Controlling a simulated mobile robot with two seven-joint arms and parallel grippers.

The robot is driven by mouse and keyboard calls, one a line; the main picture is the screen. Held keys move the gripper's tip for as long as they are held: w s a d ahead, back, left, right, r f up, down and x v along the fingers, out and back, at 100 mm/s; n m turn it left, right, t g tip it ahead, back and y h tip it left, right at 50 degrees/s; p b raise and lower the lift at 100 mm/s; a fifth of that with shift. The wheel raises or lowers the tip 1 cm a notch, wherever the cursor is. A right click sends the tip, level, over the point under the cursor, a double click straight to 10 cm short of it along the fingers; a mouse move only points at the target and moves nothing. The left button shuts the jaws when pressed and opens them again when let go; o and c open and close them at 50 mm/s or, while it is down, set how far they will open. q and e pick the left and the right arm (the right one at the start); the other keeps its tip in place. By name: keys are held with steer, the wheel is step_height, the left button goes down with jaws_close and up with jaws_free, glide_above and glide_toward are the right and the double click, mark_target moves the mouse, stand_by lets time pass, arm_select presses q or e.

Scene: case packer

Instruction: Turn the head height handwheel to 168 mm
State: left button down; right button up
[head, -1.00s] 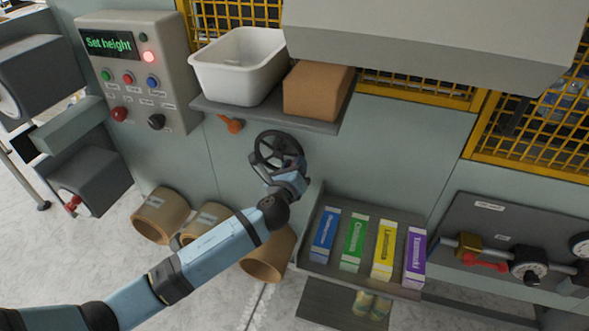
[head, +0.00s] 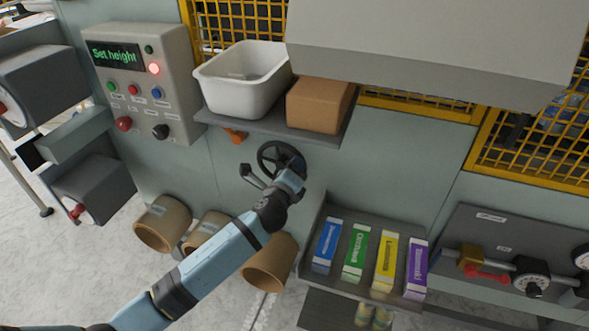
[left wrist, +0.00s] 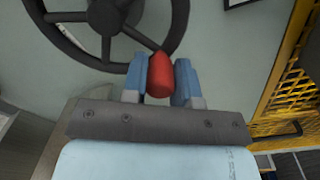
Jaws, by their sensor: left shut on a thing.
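The head height handwheel (head: 281,146) is a dark spoked wheel on the grey-green machine panel, below the shelf. In the left wrist view its hub and spokes (left wrist: 106,16) fill the upper left. My left gripper (head: 293,180) is at the wheel's lower right side. The left wrist view shows its blue fingers (left wrist: 160,78) shut on the wheel's red handle knob (left wrist: 160,74). The gripper hides part of the rim in the head view. No millimetre figure is readable. My right gripper is not in view.
A shelf (head: 270,127) above the wheel holds a white bin (head: 243,85) and a brown box (head: 318,105). A tray (head: 310,262) of coloured cartons stands lower right. Tan rolls (head: 270,262) lie below.

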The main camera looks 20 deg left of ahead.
arm_select(q)
steer(key=c, duration=0.9)
jaws_free()
steer(key=shift+s, duration=0.1)
steer(key=shift+s+f, duration=0.1)
steer(key=shift+s, duration=0.3)
steer(key=s+b, duration=0.2)
steer(key=s, duration=1.1)
steer(key=shift+a+r, duration=0.2)
steer(key=shift+r, duration=0.15)
